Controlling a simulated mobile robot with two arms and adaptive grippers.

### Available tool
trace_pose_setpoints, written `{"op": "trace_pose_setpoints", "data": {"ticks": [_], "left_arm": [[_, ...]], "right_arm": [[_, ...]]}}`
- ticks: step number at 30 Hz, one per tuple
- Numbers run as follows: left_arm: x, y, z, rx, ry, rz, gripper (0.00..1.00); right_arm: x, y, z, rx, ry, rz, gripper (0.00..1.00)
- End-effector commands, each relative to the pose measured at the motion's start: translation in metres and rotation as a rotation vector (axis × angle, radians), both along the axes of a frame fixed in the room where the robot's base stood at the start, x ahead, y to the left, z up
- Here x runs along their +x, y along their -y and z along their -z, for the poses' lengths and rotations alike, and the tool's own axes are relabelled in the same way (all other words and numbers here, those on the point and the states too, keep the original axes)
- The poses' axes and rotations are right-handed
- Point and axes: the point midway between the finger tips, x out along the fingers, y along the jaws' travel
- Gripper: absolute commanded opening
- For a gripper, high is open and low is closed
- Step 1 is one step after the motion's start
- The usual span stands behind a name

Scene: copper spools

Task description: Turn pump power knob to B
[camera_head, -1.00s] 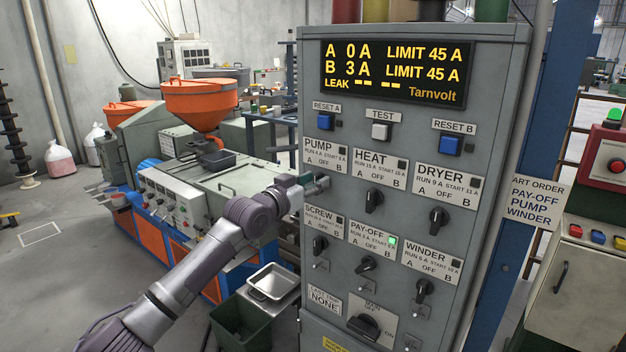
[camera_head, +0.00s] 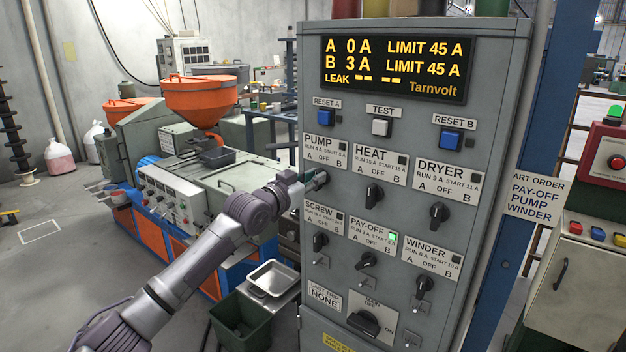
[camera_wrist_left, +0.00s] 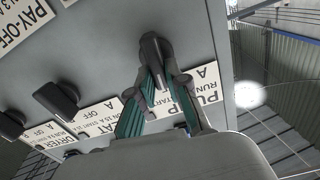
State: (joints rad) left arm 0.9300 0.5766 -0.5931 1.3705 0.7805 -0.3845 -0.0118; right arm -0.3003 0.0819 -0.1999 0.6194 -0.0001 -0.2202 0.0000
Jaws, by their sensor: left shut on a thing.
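The pump knob (camera_head: 321,178) is a dark lever knob below the PUMP label (camera_head: 325,151) at the upper left of the grey panel. My left gripper (camera_head: 310,182) reaches it from the left and partly hides it. In the left wrist view, the gripper's two teal-padded fingers (camera_wrist_left: 158,85) are shut on the black pump knob (camera_wrist_left: 152,50). The PUMP label shows beside them, partly covered. The knob's exact pointing is hard to tell. The small lamp on the PUMP label is dark. My right gripper is not in view.
The heat knob (camera_head: 374,196) and dryer knob (camera_head: 439,216) stand to the right, the screw knob (camera_head: 320,241) below. The PAY-OFF lamp (camera_head: 392,237) is green. The display (camera_head: 395,70) reads A 0 A, B 3 A, limits 45 A. An orange-hoppered machine (camera_head: 198,98) stands left.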

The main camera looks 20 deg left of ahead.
Motion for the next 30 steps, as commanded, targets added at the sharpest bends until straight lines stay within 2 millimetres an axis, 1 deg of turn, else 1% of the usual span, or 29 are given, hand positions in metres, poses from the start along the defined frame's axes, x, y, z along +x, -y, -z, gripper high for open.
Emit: {"op": "trace_pose_setpoints", "data": {"ticks": [8, 18, 24, 30], "left_arm": [[-0.001, 0.002, 0.000, 0.209, 0.076, -0.001, 0.00], [-0.002, 0.006, 0.001, 0.464, 0.169, 0.000, 0.00], [-0.003, 0.007, 0.002, 0.571, 0.207, 0.000, 0.00], [-0.003, 0.008, 0.004, 0.630, 0.229, 0.000, 0.00]], "right_arm": [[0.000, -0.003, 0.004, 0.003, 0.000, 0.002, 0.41], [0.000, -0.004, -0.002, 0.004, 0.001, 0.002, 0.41], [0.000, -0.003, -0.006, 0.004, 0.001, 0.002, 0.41], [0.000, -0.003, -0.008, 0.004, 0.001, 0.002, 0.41]]}}
